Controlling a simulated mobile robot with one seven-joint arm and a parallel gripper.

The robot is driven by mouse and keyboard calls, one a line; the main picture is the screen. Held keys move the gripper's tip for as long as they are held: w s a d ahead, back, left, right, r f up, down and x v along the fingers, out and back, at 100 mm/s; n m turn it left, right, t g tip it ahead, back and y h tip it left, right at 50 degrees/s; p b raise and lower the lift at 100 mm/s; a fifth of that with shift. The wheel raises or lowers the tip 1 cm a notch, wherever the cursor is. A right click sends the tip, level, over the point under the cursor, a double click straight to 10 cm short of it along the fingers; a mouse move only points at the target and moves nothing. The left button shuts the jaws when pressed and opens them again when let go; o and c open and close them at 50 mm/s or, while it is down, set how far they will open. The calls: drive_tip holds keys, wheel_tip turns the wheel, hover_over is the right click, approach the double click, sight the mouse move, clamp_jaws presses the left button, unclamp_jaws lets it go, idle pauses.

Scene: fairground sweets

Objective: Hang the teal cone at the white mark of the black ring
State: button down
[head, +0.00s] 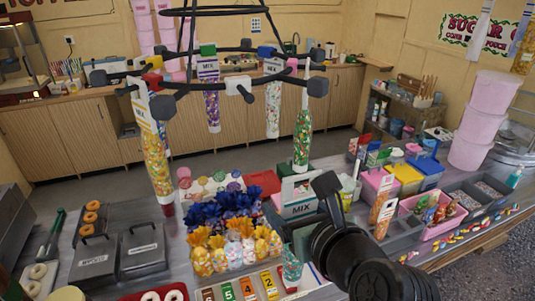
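The black ring (205,88) hangs above the counter, with coloured blocks and black knobs around its rim. Its white mark (239,87) is on the near side, and no cone hangs from it. Several filled cones hang elsewhere on the ring, including a yellow-orange one (157,165) at left and a green one (302,140) at right. My gripper (298,236) is low over the counter, right of centre. It appears shut on the teal cone (291,268), whose white MIX card (300,208) stands above the grip. My wrist hides part of this area.
Blue and yellow-orange bundles (238,253) stand on the counter beside the gripper. Grey lidded boxes (142,249) and doughnut trays are at left. Coloured boxes (404,176) and a pink sweet tray (432,207) are at right. Upper hoops (233,11) hang above the ring.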

drive_tip(key=s+a+r+p, duration=0.2)
drive_tip(key=a+r+p, duration=0.15)
drive_tip(key=r, duration=0.75)
drive_tip(key=w+a, duration=0.2)
drive_tip(key=w, duration=0.4)
drive_tip(key=shift+w+a+f+b, duration=0.2)
drive_tip(key=shift+a+f+b, duration=0.05)
drive_tip(key=shift+a+b, duration=0.1)
idle(0.4)
drive_tip(key=shift+w+a, duration=0.1)
drive_tip(key=shift+w, duration=0.35)
idle(0.5)
drive_tip(key=shift+w+a+p, duration=0.15)
drive_tip(key=shift+w+p, duration=0.15)
drive_tip(key=shift+w, duration=0.35)
drive_tip(key=shift+w+a, duration=0.3)
drive_tip(key=shift+w, duration=0.65)
